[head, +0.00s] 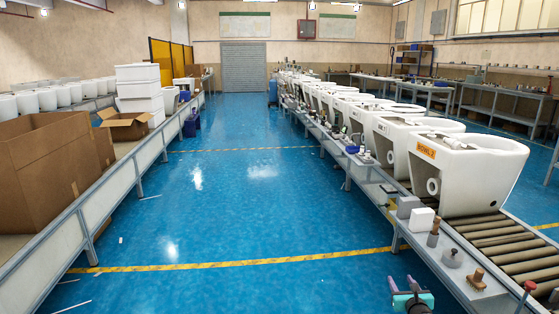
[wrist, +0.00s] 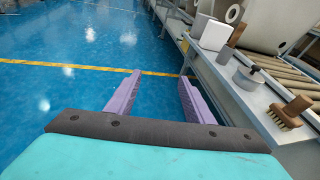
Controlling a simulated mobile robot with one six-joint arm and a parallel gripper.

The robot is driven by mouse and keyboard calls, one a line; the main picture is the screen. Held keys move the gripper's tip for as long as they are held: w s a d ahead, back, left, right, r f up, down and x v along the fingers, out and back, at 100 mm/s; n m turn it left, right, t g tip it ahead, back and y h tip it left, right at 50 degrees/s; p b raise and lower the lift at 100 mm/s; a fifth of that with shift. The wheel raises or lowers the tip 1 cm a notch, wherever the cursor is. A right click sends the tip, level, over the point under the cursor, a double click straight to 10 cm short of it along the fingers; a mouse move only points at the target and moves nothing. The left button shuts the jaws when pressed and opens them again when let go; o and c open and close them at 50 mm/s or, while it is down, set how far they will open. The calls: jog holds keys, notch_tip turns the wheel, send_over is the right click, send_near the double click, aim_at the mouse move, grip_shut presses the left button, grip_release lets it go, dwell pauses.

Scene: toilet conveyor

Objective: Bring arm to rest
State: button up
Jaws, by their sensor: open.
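My gripper (head: 413,292) shows at the bottom right of the head view, low over the blue floor beside the conveyor's side shelf. In the wrist view its two purple fingers (wrist: 160,97) are apart with nothing between them. Most of my arm is out of the head view.
White toilet bowls (head: 465,172) line the roller conveyor (head: 500,238) on the right. Its side shelf (head: 455,275) holds a white block (head: 421,220), a wooden brush (head: 478,278) and other small items. Cardboard boxes (head: 40,165) stand on the left bench. The blue aisle (head: 235,210) between is clear.

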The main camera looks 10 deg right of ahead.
jog(key=a+f+n+g+y+p, duration=0.1)
jog(key=a+f+n+y+p, duration=0.25)
jog(key=a, duration=0.95)
jog(key=a+f+n+g+y+p, duration=0.25)
jog(key=a+n, duration=0.25)
jog(key=a, duration=0.7)
jog(key=s+a+f+n+g+y+p, duration=0.25)
jog(key=s+a+n, duration=0.2)
jog(key=a, duration=0.45)
jog(key=s+a+f+n+g+y+p, duration=0.1)
jog(key=s+a+f+n+g+p, duration=0.2)
jog(key=s+a, duration=0.4)
jog(key=s+a+f+n+g+p, duration=0.1)
jog(key=s+a+f+n+g, duration=0.1)
jog(key=s+a+n, duration=0.3)
jog(key=s+f+n+g+p, duration=0.1)
jog(key=s+n+g, duration=0.1)
jog(key=s, duration=0.6)
jog(key=s+a+f+n+g+p, duration=0.1)
jog(key=s+a+f+n+g, duration=0.1)
jog(key=s+a+n, duration=0.3)
jog(key=s+d+r+n+g+h, duration=0.1)
jog(key=s+d+n+g+h, duration=0.4)
jog(key=s+d+n, duration=0.4)
jog(key=s+d+h, duration=0.1)
jog(key=s+d, duration=0.2)
jog(key=s, duration=0.2)
jog(key=shift+s+n, duration=0.15)
jog(key=shift+n, duration=0.15)
